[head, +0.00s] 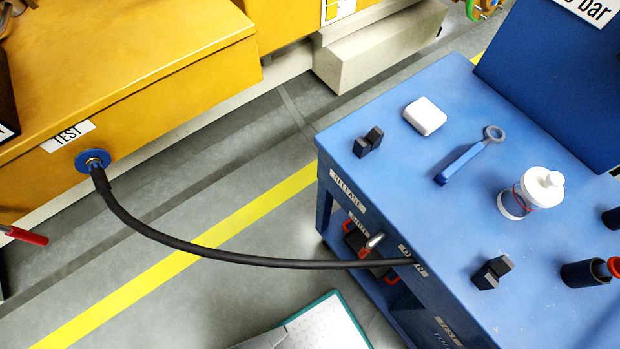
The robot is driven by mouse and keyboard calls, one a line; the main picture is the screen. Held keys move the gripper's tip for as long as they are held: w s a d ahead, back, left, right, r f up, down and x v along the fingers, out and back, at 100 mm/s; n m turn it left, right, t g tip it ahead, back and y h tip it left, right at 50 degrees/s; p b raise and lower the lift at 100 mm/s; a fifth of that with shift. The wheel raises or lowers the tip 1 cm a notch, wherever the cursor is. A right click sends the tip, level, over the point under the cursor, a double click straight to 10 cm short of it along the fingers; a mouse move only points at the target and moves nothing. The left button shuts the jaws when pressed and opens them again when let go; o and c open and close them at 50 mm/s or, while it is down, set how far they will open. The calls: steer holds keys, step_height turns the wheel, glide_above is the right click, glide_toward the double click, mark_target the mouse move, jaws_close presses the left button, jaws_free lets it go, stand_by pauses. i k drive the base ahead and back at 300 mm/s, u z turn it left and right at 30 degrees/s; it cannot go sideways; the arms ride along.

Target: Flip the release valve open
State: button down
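A label reading RELEASE (347,191) is on the front edge of the blue bench (400,165). Below and right of it, a smaller label, perhaps SHUT (358,226), sits above a small lever (371,243) with a red part and a pale metal end. The lever tilts up to the right. The valve body under it is dark and partly hidden by the bench edge and the hose, so I cannot tell its setting for sure. My gripper is not in view.
Grey floor (210,300) is open left.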

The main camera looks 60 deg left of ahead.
mark_target(367, 247)
steer(key=u, duration=1.15)
steer(key=k, duration=0.4)
steer(key=u, duration=0.8)
